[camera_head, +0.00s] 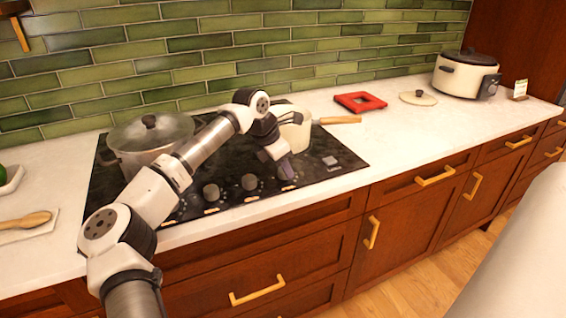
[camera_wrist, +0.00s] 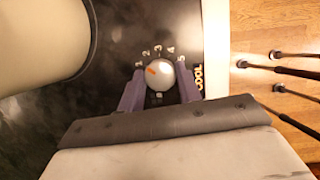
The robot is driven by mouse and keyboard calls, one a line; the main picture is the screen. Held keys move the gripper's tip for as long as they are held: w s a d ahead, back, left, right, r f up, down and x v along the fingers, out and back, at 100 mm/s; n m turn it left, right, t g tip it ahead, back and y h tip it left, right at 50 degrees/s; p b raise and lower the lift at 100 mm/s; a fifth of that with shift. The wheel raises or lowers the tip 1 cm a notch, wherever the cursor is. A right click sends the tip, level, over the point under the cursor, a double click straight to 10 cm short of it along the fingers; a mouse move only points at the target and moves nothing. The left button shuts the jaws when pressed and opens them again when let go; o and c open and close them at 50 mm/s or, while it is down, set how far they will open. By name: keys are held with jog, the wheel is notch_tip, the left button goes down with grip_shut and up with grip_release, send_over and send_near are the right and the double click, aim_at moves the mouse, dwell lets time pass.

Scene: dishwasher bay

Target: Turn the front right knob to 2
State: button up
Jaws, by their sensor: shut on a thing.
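The black cooktop (camera_head: 235,205) has a row of round knobs along its front edge. A left knob (camera_head: 211,192) and a middle knob (camera_head: 249,182) show in the head view. My gripper (camera_head: 286,172) is lowered at the right end of this row and hides most of the knob there. In the wrist view, that round pale knob (camera_wrist: 161,80) sits between the two purple fingers of my gripper (camera_wrist: 160,74), which are shut on it. Its orange pointer mark is aimed up and left.
A lidded pot (camera_head: 150,140) stands on the left of the cooktop. A cream saucepan (camera_head: 296,130) with a wooden handle stands close behind my gripper. A red trivet (camera_head: 360,102), a lid (camera_head: 418,98) and a slow cooker (camera_head: 466,75) are on the right counter.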

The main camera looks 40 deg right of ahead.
jog(key=shift+w+d+r+m+g+y+p, duration=0.15)
jog(key=shift+m+g+p, duration=0.25)
jog(key=shift+m, duration=0.5)
jog(key=shift+s+a+f+m+g+y+p, duration=0.15)
jog(key=shift+m+p, duration=0.3)
jog(key=shift+m, duration=0.45)
jog(key=shift+w, duration=0.1)
jog(key=o, duration=1)
jog(key=b+v, duration=0.2)
jog(key=v, duration=1.2)
jog(key=shift+w+d, duration=0.1)
jog(key=shift+d, duration=0.05)
jog(key=shift+f, duration=0.1)
